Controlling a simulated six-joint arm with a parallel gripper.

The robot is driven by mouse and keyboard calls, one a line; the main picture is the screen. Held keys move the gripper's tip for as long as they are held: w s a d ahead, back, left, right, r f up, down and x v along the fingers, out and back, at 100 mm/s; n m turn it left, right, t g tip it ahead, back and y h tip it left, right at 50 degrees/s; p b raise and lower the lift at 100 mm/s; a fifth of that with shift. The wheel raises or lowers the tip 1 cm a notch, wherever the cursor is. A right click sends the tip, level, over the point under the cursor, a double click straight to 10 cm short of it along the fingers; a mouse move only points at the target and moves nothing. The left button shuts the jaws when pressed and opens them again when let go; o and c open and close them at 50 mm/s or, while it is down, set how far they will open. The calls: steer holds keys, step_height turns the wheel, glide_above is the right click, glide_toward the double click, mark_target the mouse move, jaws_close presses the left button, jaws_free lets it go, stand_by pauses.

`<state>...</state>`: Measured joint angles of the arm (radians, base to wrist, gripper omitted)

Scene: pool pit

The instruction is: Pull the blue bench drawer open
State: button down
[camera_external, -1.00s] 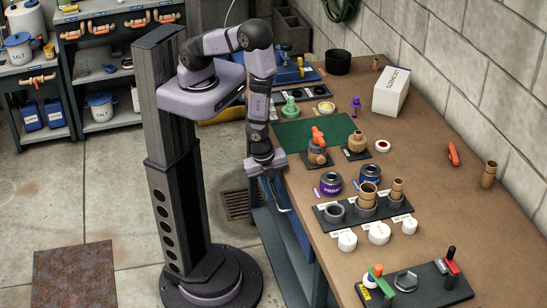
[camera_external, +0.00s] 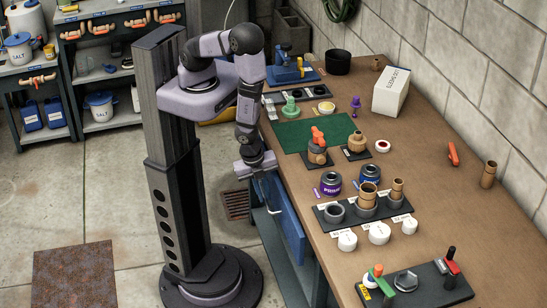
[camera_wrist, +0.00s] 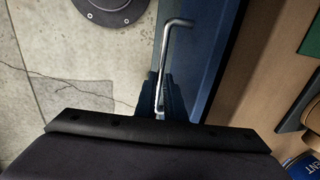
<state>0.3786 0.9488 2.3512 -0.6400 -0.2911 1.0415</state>
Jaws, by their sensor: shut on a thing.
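The blue bench drawer (camera_external: 290,222) is under the front edge of the brown workbench and stands partly pulled out. Its blue front also shows in the wrist view (camera_wrist: 198,68). A bent metal bar handle (camera_wrist: 176,50) runs along the drawer front. My gripper (camera_external: 262,178) is at the drawer's handle, just outside the bench edge. In the wrist view my gripper's dark fingers (camera_wrist: 159,95) are shut around the handle's near part. The exact finger contact is partly hidden by the gripper body.
The workbench top (camera_external: 440,190) carries pipe fittings, cans and a green mat (camera_external: 300,134). A white box (camera_external: 391,92) stands near the wall. The floor to the left of the drawer is open, with a drain grate (camera_external: 236,204) by my base.

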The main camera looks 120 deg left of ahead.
steer(key=s+d+p, duration=1.2)
steer(key=s+d, duration=0.7)
steer(key=c, duration=2.1)
jaws_free()
steer(key=shift+r, duration=0.15)
steer(key=shift+s+d+r, duration=0.15)
steer(key=shift+r, duration=1)
steer(key=shift+s+d+r, duration=0.1)
steer(key=shift+s+r, duration=0.05)
steer(key=shift+r, duration=1)
steer(key=shift+s+d+r, duration=0.15)
steer(key=shift+r, duration=1)
